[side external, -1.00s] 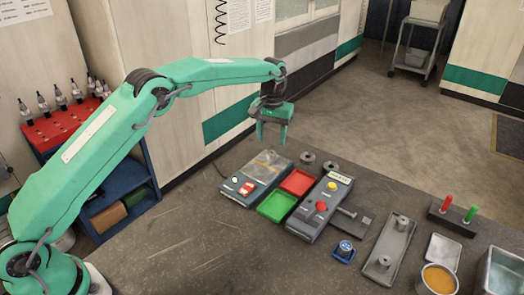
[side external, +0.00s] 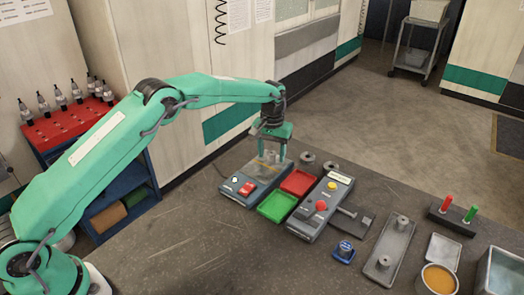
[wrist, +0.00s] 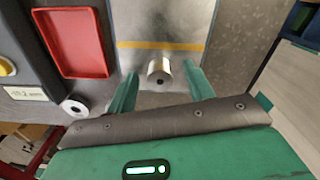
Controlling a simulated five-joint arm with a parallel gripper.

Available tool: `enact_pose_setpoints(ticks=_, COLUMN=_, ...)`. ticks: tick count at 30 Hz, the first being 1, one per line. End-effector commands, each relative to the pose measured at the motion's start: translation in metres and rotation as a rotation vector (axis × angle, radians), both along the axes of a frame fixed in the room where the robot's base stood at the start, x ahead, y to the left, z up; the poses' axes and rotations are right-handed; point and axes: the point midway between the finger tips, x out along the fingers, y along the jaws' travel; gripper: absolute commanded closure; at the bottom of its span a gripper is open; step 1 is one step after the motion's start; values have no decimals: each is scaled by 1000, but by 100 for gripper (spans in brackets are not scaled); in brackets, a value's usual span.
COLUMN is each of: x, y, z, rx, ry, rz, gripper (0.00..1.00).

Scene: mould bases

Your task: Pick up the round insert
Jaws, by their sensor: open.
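A small metallic cylinder, which looks like the round insert (wrist: 158,70), stands on the plate with a yellow line across it. In the wrist view it sits between the two fingertips of my gripper (wrist: 160,78), with a gap on each side. In the side view my gripper (side external: 271,156) is open, pointing down low over the back part of the grey device (side external: 243,188). The insert (side external: 269,157) shows there as a pale grey shape between the fingers. I cannot tell exactly how far down the fingers reach beside it.
A red tray (side external: 298,183) and a green tray (side external: 277,206) lie right of the device. Beyond them is a control box (side external: 320,212) with coloured buttons. Two metal rings (side external: 308,157) sit behind the red tray. The front-left bench is clear.

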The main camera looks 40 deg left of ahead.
Motion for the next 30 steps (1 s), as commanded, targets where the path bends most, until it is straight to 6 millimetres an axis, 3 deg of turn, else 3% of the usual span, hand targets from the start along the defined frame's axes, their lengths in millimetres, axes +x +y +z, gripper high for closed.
enact_pose_setpoints(ticks=14, x=0, y=0, z=0, rx=0, ry=0, rz=0, gripper=48)
enact_pose_setpoints(ticks=22, x=0, y=0, z=0, rx=0, ry=0, rz=0, gripper=100)
enact_pose_setpoints(ticks=30, x=0, y=0, z=1, rx=0, ry=-1, rz=0, gripper=100)
